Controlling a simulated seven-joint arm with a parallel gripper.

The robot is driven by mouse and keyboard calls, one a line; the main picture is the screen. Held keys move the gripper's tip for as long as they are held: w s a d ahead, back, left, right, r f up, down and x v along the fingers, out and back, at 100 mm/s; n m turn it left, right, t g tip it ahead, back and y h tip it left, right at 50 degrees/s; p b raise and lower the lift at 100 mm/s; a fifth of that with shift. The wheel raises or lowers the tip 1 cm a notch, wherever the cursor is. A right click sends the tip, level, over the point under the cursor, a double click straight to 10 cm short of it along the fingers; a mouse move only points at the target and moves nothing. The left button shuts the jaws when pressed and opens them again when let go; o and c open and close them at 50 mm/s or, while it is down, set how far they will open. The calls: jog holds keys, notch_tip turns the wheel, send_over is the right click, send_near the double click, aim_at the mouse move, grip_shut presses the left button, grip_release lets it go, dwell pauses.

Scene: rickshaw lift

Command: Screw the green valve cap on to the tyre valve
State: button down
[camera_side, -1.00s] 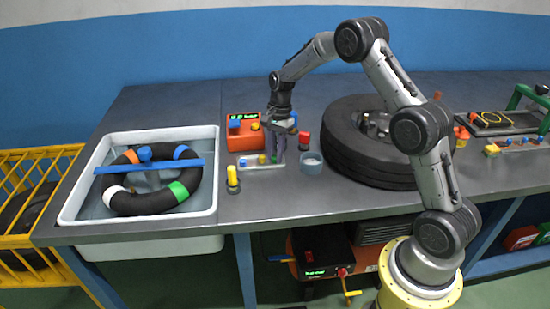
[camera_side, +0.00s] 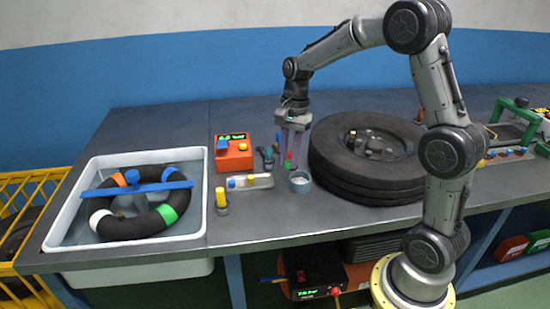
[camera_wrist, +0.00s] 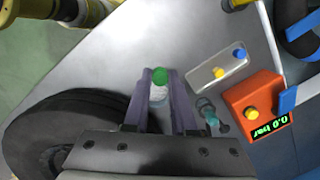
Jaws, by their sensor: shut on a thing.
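My gripper (camera_side: 291,163) is shut on the green valve cap (camera_wrist: 160,76), which sits between the two fingertips in the wrist view. In the side view the cap is a small green spot, partly hidden by the fingers. The gripper points down beside the grey cup, left of the black tyre (camera_side: 340,180). The tyre lies flat on the bench, and its side also shows in the wrist view (camera_wrist: 50,125). Small parts show in its hub, but I cannot make out the valve.
A small tray (camera_side: 265,181) with a blue and a yellow cap lies left of the gripper. A grey cup (camera_side: 300,184) stands close by. An orange gauge box (camera_side: 234,157) is behind the tray. A white tub (camera_side: 205,200) with a ring stands at left.

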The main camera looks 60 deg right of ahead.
jog(key=s+d+r+m, duration=0.2)
jog(key=d+r, duration=0.2)
jog(key=d, duration=0.5)
jog(key=s+d+r+m, duration=0.2)
jog(key=d+r, duration=0.3)
jog(key=d, duration=0.5)
jog(key=s+d+m, duration=0.2)
jog(key=s+d, duration=0.2)
jog(key=d, duration=0.2)
jog(key=shift+n+t, duration=0.3)
jog(key=shift+t, duration=0.1)
jog(key=shift+w+a+f, duration=0.1)
jog(key=shift+a+f, duration=0.05)
jog(key=shift+f, duration=1.4)
jog(key=shift+a+f, duration=0.15)
jog(key=shift+f, duration=1.35)
jog(key=shift+f, duration=1.3)
